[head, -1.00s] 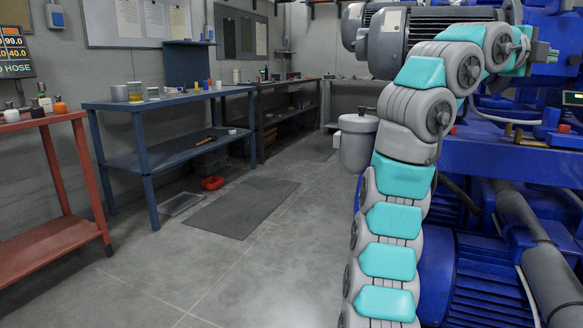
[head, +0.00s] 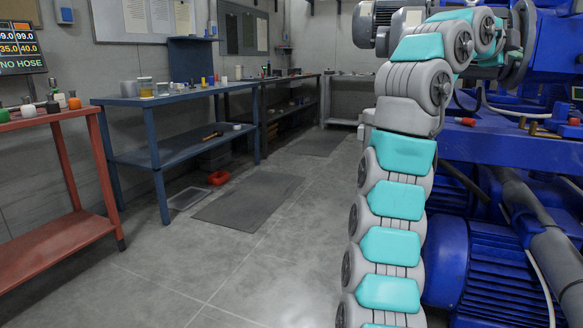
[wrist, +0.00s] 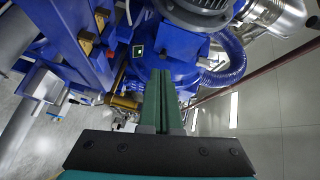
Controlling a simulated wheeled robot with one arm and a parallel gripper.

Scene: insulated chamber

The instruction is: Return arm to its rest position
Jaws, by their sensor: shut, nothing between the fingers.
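My arm rises in grey and teal segments on the right of the head view and bends away toward the blue machine (head: 470,255). Its far end is hidden there behind the last segments, so my gripper does not show in the head view. In the wrist view my gripper (wrist: 160,75) shows as two green fingers pressed together, with nothing between them. The fingers point toward the blue machine, with its pipes and fittings beyond the tips.
A red bench (head: 60,235) with small bottles stands at the left. A blue workbench (head: 185,148) with jars is behind it. The floor between the benches and my arm is clear.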

